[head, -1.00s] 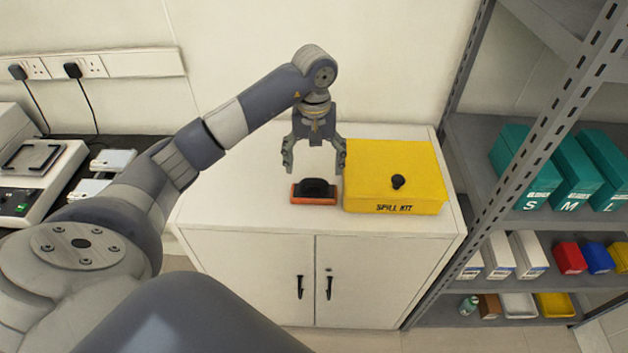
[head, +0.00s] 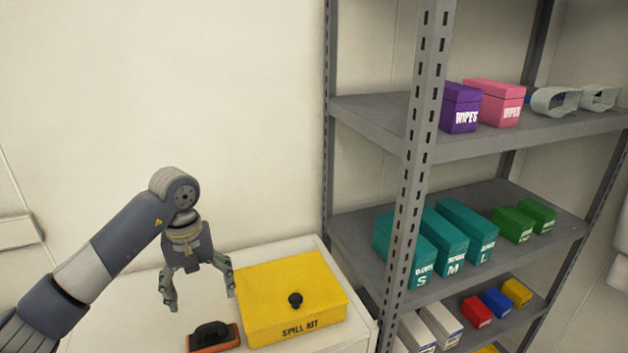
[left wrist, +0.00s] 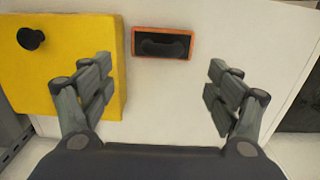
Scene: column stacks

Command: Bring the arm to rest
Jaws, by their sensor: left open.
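My left gripper (head: 200,290) is open and empty in the head view. It hangs above the white cabinet top, over and behind a black and orange block-like item (head: 214,338). In the left wrist view the fingers (left wrist: 160,88) are spread wide, with the orange-rimmed black item (left wrist: 162,44) beyond the gap between them and apart from both. The yellow spill kit box (head: 292,303) with a black knob stands right of the gripper in the head view. It shows at the left in the left wrist view (left wrist: 70,75). My right gripper is not in view.
A grey metal shelf unit (head: 410,180) stands to the right of the cabinet (head: 150,318). It holds purple (head: 461,107) and pink (head: 494,102) wipes boxes, teal glove boxes (head: 440,245) and small coloured boxes. The wall behind the arm is bare.

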